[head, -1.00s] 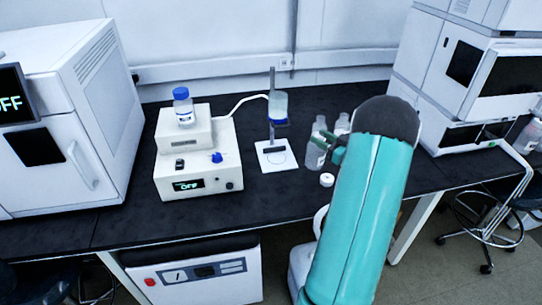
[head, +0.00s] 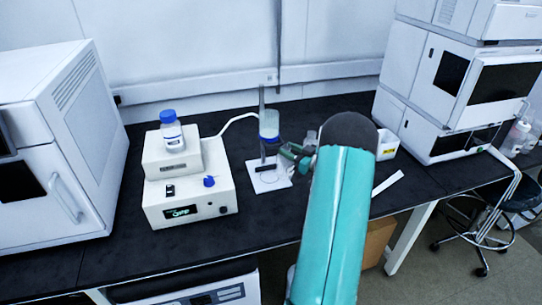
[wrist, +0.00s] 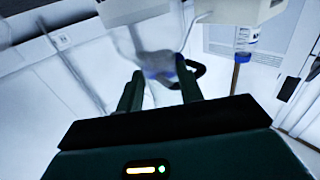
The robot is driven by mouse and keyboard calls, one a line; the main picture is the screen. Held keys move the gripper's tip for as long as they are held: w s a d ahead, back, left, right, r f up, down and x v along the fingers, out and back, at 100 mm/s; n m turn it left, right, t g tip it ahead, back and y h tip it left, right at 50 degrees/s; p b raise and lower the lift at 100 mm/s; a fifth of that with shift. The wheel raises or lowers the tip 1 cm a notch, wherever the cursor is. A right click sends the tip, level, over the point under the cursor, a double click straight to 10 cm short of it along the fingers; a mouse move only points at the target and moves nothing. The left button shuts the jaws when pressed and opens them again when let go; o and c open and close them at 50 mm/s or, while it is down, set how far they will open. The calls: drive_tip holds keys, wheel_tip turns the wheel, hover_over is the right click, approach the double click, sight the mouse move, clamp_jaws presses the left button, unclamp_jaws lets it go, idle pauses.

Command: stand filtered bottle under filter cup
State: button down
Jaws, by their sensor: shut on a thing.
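The filter cup (head: 269,124), pale with a blue lower ring, is held on an upright pole above a white stand base (head: 266,184). My gripper (head: 294,153) is just right of the cup and slightly lower. It is shut on a clear bottle (head: 290,172), which is faint and partly hidden by the fingers, close to the right side of the base. I cannot tell whether the bottle touches the base. In the wrist view both fingers (wrist: 160,88) show with a blurred translucent shape between and beyond them.
Left of the stand is a white pump unit (head: 190,190) with a blue-capped bottle (head: 171,131) on top and a tube running to the cup. A yellow-labelled box (head: 387,147) and white strip (head: 387,183) lie right of my arm.

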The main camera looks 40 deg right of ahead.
drive_tip(key=w, duration=0.1)
drive_tip(key=w+f, duration=0.2)
drive_tip(key=w, duration=0.1)
drive_tip(key=shift+w+a, duration=0.1)
drive_tip(key=shift+a, duration=0.1)
drive_tip(key=w+f, duration=0.2)
drive_tip(key=w, duration=0.1)
drive_tip(key=shift+w+a+f, duration=0.1)
drive_tip(key=shift+w+f, duration=0.2)
drive_tip(key=shift+f, duration=0.05)
drive_tip(key=c, duration=0.9)
unclamp_jaws()
drive_tip(key=s, duration=1.2)
drive_tip(key=shift+d, duration=0.45)
